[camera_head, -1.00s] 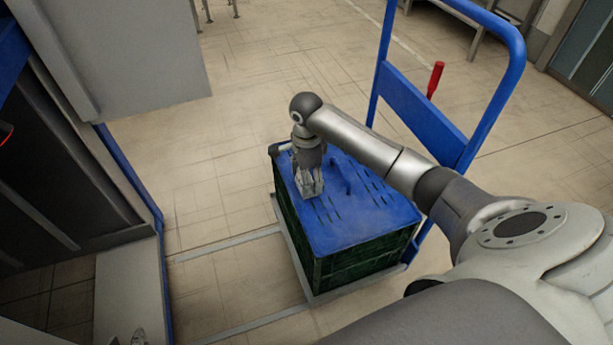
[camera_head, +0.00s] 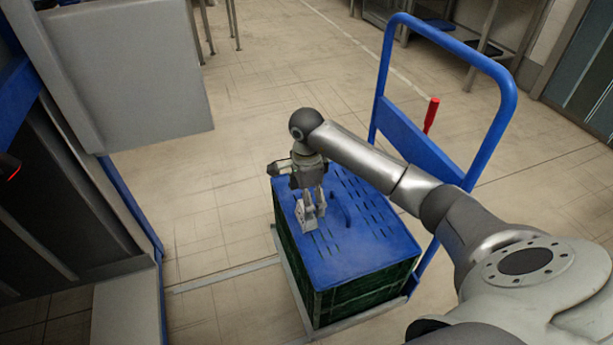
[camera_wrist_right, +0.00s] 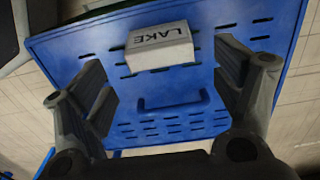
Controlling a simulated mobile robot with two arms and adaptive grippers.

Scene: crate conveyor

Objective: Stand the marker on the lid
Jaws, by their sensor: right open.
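The marker (camera_wrist_right: 158,47) is a small white block with the dark word LAKE on it, reading upside down in the right wrist view. It is at the blue lid (camera_wrist_right: 215,20); whether it touches the lid is unclear. The lid (camera_head: 350,262) has rows of slots and a raised handle, and covers a dark green crate (camera_head: 360,296). My right gripper (camera_head: 311,214) is low over the lid's left part. In the right wrist view its fingers (camera_wrist_right: 160,62) are spread, with the marker between or just beyond their tips. In the head view the fingers partly hide the marker. My left gripper is out of view.
The crate stands on a trolley with a tall blue push handle (camera_head: 448,40) behind it on the right. A red grip (camera_head: 431,115) sticks up beside that handle. A grey cabinet (camera_head: 130,80) stands at the left. Tiled floor lies open between cabinet and crate.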

